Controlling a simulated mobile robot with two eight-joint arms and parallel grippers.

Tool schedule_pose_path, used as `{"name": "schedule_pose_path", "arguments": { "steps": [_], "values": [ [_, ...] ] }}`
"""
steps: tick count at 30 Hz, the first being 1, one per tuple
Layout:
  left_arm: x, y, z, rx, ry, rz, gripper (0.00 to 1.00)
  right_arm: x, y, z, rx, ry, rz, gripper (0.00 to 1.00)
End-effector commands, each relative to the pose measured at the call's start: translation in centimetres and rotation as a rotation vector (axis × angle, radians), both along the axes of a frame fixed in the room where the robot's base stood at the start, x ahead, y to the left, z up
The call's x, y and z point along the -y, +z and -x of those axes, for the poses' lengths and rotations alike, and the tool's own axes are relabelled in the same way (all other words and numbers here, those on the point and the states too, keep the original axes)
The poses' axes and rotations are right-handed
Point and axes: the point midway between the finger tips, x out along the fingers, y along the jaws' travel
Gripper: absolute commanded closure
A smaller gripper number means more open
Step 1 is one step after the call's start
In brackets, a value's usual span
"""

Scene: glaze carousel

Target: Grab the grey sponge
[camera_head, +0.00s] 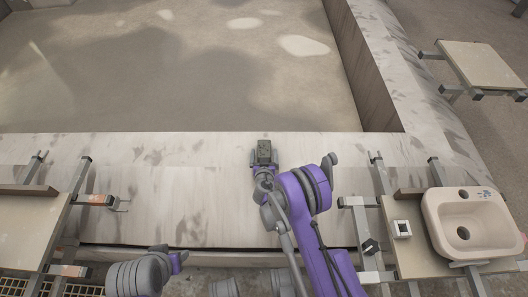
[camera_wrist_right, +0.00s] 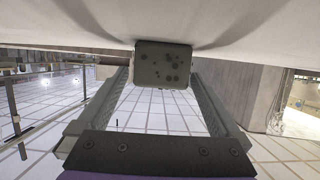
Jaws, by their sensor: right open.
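The grey sponge (camera_head: 264,146) is a small dark block on the pale stone ledge, near the middle of the head view. In the right wrist view the sponge (camera_wrist_right: 162,66) shows its dark-spotted face against the pale surface. My right gripper (camera_head: 264,160) is at the sponge, with its fingers open. In the right wrist view the fingertips of my right gripper (camera_wrist_right: 161,76) lie to either side of the sponge's face; whether they touch it is not clear.
The ledge (camera_head: 150,195) is bare around the sponge, with a sunken floor beyond it.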

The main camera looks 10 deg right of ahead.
Motion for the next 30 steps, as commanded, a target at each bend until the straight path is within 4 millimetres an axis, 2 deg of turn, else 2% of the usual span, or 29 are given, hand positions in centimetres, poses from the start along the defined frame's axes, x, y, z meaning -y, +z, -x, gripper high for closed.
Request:
{"name": "schedule_pose_path", "arguments": {
  "steps": [3,6,14,28,30],
  "values": [
    [0.0,-0.7,-0.1,-0.002,0.0,0.0,0.5,0.4,-0.8,-1.8,-0.001,-0.002,0.0,0.0],
    [0.0,-0.9,-0.1,-0.003,0.0,0.0,0.5,0.6,-1.0,-2.6,-0.001,-0.002,0.0,0.0],
    [0.0,-0.9,-0.1,-0.003,0.0,0.0,0.5,0.6,-1.0,-2.8,0.0,-0.001,0.0,0.0],
    [0.0,-0.9,-0.1,-0.003,0.0,0.0,0.5,0.5,-1.0,-2.8,0.0,-0.001,0.0,0.83],
    [0.0,-0.9,-0.1,-0.003,0.0,0.0,0.5,0.5,-1.0,-2.8,0.0,-0.001,0.0,0.83]
  ]
}}
